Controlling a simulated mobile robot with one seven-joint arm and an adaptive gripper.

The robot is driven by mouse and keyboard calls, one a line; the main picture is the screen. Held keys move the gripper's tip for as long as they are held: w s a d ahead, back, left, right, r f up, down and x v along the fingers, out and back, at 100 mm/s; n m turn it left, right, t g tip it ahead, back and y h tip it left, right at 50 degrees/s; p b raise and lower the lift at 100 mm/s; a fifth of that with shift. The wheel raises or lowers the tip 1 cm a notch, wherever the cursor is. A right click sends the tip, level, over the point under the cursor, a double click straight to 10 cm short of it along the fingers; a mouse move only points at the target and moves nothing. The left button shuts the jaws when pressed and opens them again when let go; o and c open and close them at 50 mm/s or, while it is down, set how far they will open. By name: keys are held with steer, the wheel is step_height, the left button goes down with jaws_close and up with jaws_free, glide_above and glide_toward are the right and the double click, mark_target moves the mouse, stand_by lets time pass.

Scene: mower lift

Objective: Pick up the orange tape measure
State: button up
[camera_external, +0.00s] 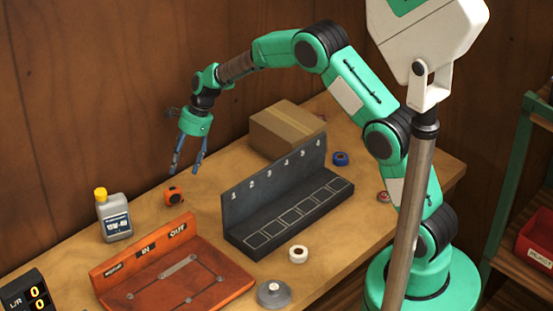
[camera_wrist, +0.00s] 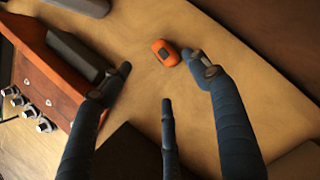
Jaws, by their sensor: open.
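The orange tape measure (camera_external: 173,195) lies on the wooden workbench, between the grey bottle and the dark numbered rack. In the wrist view the tape measure (camera_wrist: 164,52) shows a dark patch on its side and sits ahead of the fingers, close to the right fingertip. My gripper (camera_external: 186,171) hangs above the bench, fingers pointing down, a little above and to the right of the tape measure. In the wrist view my gripper (camera_wrist: 161,78) has its dark fingers spread apart with nothing between them.
A grey bottle with yellow cap (camera_external: 115,218) stands left of the tape measure. The dark numbered rack (camera_external: 288,200) is to the right, a cardboard box (camera_external: 287,130) behind it. A red-brown IN/OUT board (camera_external: 175,270) lies in front. White (camera_external: 298,254) and blue (camera_external: 341,158) rolls lie nearby.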

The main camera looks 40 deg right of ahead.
mark_target(174, 190)
steer(key=x, duration=0.6)
steer(key=shift+a+f+b, duration=0.1)
steer(key=shift+f+b, duration=0.15)
steer(key=shift+b, duration=0.1)
steer(key=shift+f, duration=0.1)
steer(key=shift+b+x, duration=0.55)
steer(key=shift+x, duration=1.95)
steer(key=c, duration=1.5)
